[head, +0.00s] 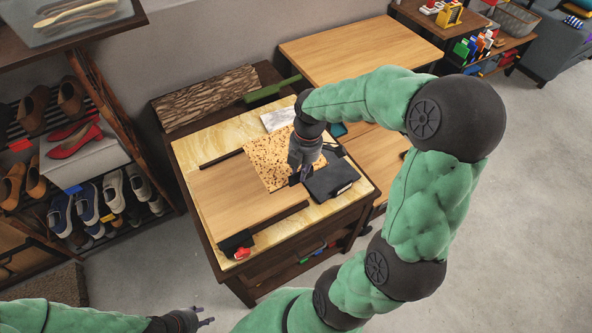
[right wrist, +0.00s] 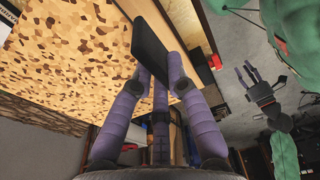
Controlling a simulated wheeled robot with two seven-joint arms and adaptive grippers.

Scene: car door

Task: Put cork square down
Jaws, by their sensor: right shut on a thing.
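A tan, brown-speckled square that looks like cork (head: 265,158) lies on the small table and partly overlaps a wooden board (head: 235,205). It also fills the upper left of the right wrist view (right wrist: 70,50). My right gripper (head: 299,179) points down at the square's right edge. It is shut on a small dark flat piece (right wrist: 150,48), held between the fingertips; I cannot tell what this piece is. My left gripper (head: 207,315) is low in the head view, away from the table, with its fingers apart and empty.
A dark case (head: 330,180) lies right of my right gripper. A black block with a red part (head: 237,245) is at the board's front corner. A bark panel (head: 208,98) and a green strip (head: 272,90) lie behind. A shoe rack (head: 80,155) stands left.

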